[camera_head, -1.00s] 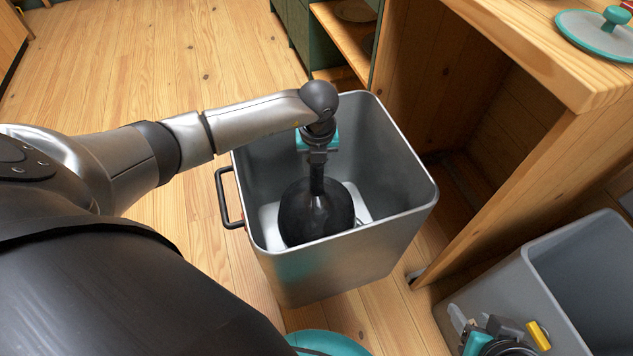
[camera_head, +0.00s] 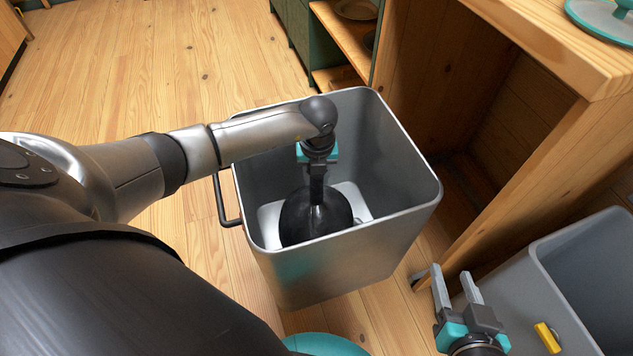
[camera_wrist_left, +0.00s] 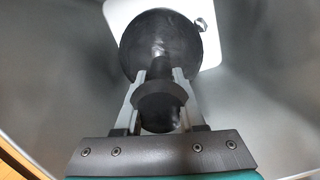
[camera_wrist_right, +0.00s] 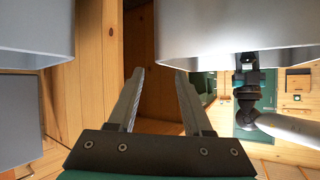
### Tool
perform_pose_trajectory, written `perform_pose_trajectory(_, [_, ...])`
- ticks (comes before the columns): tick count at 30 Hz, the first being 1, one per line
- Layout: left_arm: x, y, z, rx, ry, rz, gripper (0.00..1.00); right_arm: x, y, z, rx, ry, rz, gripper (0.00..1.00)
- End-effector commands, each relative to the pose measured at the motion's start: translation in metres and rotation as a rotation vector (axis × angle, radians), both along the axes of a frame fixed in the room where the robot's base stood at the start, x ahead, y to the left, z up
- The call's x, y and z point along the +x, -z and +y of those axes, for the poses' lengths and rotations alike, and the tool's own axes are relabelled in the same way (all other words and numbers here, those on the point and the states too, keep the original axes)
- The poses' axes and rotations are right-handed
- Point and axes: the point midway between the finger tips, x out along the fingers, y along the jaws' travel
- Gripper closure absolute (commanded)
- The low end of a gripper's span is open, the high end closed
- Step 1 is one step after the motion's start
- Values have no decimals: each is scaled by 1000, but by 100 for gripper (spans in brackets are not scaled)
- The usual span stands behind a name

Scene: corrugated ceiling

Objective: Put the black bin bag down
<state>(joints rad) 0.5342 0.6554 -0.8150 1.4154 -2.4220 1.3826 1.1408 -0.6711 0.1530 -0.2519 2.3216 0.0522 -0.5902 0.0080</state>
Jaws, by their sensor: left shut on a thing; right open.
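The black bin bag (camera_head: 316,220) is a round, dark, shiny bundle with a narrow neck, upright inside the grey metal bin (camera_head: 335,268). My left gripper (camera_head: 317,183) reaches down into the bin from above and is shut on the bag's neck. In the left wrist view the bag (camera_wrist_left: 150,35) bulges beyond the fingers, over the bin's pale floor plate (camera_wrist_left: 205,12). I cannot tell whether the bag touches that plate. My right gripper (camera_head: 457,290) is open and empty, outside the bin at its lower right. Its spread fingers also show in the right wrist view (camera_wrist_right: 160,75).
A second grey bin (camera_head: 555,315) with a yellow handle (camera_head: 547,338) stands at the lower right. A wooden counter (camera_head: 570,60) with an open recess stands right of the metal bin. A teal round object (camera_head: 330,344) is at the bottom edge. Wooden floor (camera_head: 170,60) is clear behind.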

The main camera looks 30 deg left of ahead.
Motion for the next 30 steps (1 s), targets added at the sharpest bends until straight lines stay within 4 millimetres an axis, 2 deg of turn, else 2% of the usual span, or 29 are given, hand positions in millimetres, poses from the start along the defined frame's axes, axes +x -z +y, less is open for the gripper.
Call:
perform_pose_trajectory(9, [2, 17, 0, -1, 0, -4, 100, 2, -7, 16, 89, -7, -148, 50])
perform_pose_trajectory(25, [2, 22, 0, -1, 0, -6, 100, 1, -11, 21, 119, -7, -197, 50])
perform_pose_trajectory(26, [0, 25, 0, 0, 1, 0, 60, 1, -12, 21, 122, -7, -201, 50])
perform_pose_trajectory(30, [0, 24, 0, -1, 1, -1, 45, 1, -12, 21, 121, -7, -200, 50])
